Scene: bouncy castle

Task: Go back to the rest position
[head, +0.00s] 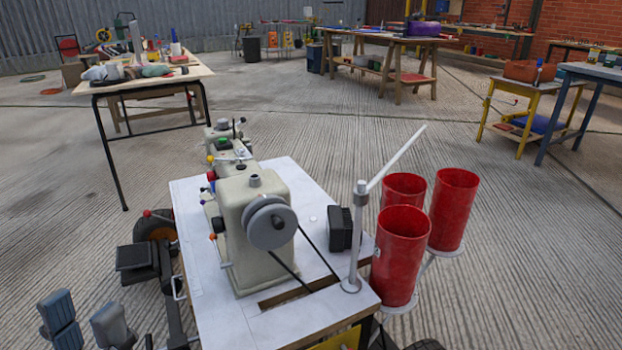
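My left gripper (86,324) shows at the bottom left corner of the head view. Its two blue-grey finger pads stand apart with a gap between them, and I see nothing held there. It is to the left of the white-topped machine table (212,310), over the floor side, apart from the tabletop. My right gripper is not in view.
A cream sewing machine (250,225) stands on the white-topped table. Red cups (400,255) stand in holders at its right edge, by a metal post (356,240). Cluttered worktables (150,78) stand farther back. The concrete floor (330,130) between them is open.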

